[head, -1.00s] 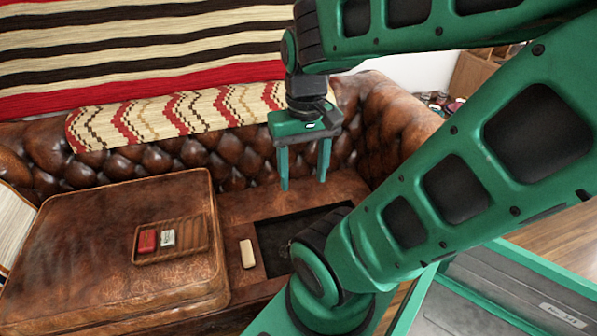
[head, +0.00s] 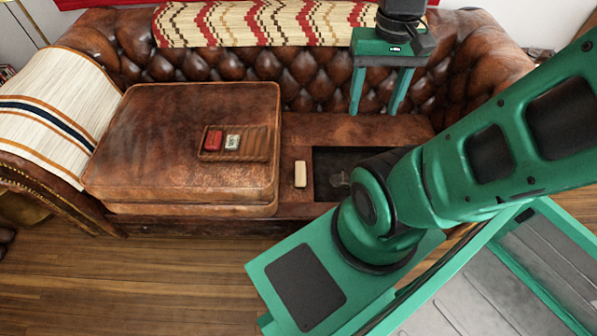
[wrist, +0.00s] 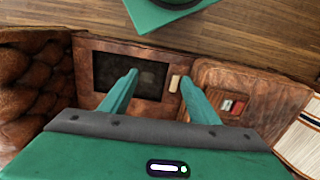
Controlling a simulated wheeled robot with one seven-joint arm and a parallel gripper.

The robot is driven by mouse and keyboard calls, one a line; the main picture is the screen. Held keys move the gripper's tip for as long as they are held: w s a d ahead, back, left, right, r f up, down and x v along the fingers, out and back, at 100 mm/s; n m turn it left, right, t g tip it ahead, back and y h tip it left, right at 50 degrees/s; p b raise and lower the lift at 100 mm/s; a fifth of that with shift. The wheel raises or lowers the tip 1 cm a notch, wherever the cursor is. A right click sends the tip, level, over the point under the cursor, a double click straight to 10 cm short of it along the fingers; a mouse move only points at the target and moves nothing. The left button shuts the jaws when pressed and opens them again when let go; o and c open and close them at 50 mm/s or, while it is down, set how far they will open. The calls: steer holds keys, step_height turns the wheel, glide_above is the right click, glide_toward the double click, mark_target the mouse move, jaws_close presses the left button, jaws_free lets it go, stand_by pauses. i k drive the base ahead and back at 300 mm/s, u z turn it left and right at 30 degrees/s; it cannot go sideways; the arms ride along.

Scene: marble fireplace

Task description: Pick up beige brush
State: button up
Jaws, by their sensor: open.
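The beige brush (head: 300,174), a small pale block-like shape, lies on the brown leather sofa seat between the raised cushion and a dark recessed tray. In the wrist view the brush (wrist: 175,83) shows just left of the right fingertip. My gripper (head: 374,112) is open and empty, with its fingers pointing down. In the head view it hangs to the right of the brush and farther back, in front of the backrest. The wrist view also shows my gripper's two spread fingers (wrist: 158,77). Nothing hides the brush.
The dark tray (head: 325,155) lies right of the brush, with an unclear small object (head: 340,180) in it. The raised leather cushion (head: 150,130) stands left, bearing a small brown tray (head: 258,143) with a red item (head: 213,140) and a whitish item (head: 232,142).

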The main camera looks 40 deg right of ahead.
mark_target(300, 166)
steer(key=z, duration=2.85)
steer(key=k, duration=0.5)
steer(key=u, duration=1.65)
steer(key=i, duration=0.5)
steer(key=u, duration=0.05)
